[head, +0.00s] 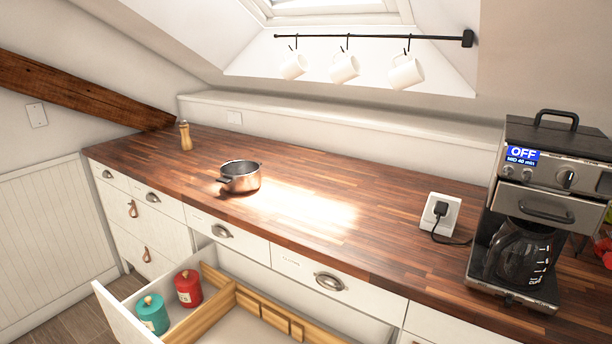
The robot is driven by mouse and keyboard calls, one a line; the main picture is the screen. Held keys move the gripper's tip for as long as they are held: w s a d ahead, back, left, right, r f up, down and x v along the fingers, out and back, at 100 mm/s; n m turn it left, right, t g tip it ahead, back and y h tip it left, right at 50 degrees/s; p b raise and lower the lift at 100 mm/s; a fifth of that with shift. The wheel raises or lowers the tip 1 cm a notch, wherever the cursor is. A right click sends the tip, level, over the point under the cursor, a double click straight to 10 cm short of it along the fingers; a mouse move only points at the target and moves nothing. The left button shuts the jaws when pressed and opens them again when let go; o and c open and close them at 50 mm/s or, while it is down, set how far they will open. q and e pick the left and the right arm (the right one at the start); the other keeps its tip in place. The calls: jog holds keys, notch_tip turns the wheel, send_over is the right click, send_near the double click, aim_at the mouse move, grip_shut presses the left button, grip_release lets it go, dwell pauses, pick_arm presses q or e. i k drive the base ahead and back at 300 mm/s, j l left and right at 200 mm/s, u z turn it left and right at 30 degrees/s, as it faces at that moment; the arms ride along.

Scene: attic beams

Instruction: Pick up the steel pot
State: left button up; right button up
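The steel pot (241,177) stands upright on the wooden countertop (330,246), left of the middle of the head view. It is a small open pot with a shiny metal body. Its dark handle (222,181) points left and toward the front edge of the counter. A patch of bright light falls on the counter just right of it. Nothing touches the pot. Neither of my grippers shows in the head view.
An open drawer (124,318) juts out below the counter, holding a teal canister (152,314), a red canister (188,288) and wooden dividers. A coffee maker (540,212) stands at right. A pepper mill (185,136) stands behind left. White mugs (344,67) hang above. The counter's middle is clear.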

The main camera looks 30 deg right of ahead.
aim_at(237, 177)
jog(key=z, duration=0.95)
jog(key=i+j+z, duration=0.15)
jog(key=j+z, duration=0.45)
jog(key=j, duration=0.15)
jog(key=i+j+z, duration=0.1)
jog(key=j+z, duration=0.2)
jog(key=j, duration=0.15)
